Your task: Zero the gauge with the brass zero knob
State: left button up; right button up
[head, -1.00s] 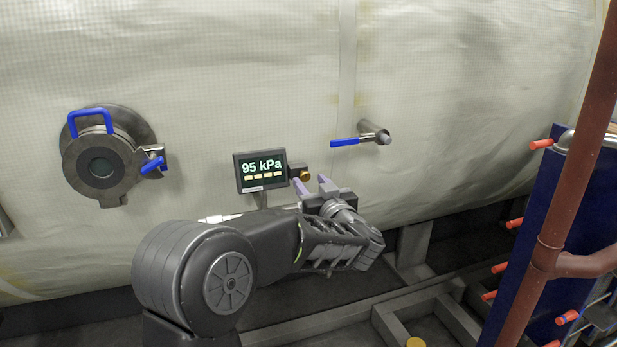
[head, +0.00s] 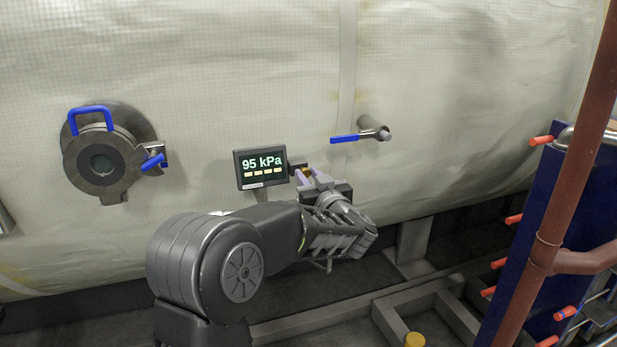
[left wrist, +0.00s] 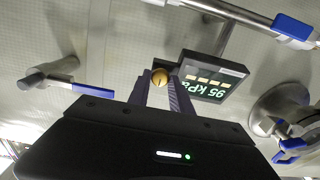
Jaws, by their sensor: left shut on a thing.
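The gauge (head: 261,168) is a dark box with a screen that reads 95 kPa, set in front of the chamber wall. It also shows upside down in the left wrist view (left wrist: 212,78). The brass zero knob (left wrist: 160,77) sticks out beside the gauge, between my finger ends. In the head view my fingers partly hide it. My left gripper (head: 306,176) reaches up from below, its purple fingers shut on the knob. My right gripper is not in view.
A blue-handled valve (head: 357,137) sits on the wall to the right of the gauge. A round port (head: 97,165) with blue handles is at the left. A red-brown pipe (head: 567,170) and a dark blue panel (head: 545,225) stand at the right. A metal frame runs along the floor.

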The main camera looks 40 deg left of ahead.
pick_arm(q)
grip_shut()
jog(key=shift+f+n+b, duration=0.15)
jog(key=shift+n+b, duration=2.4)
jog(key=shift+n, duration=0.35)
jog(key=o, duration=0.9)
grip_release()
jog(key=shift+s, duration=0.1)
jog(key=shift+b+v, duration=0.9)
jog(key=shift+v, duration=2.95)
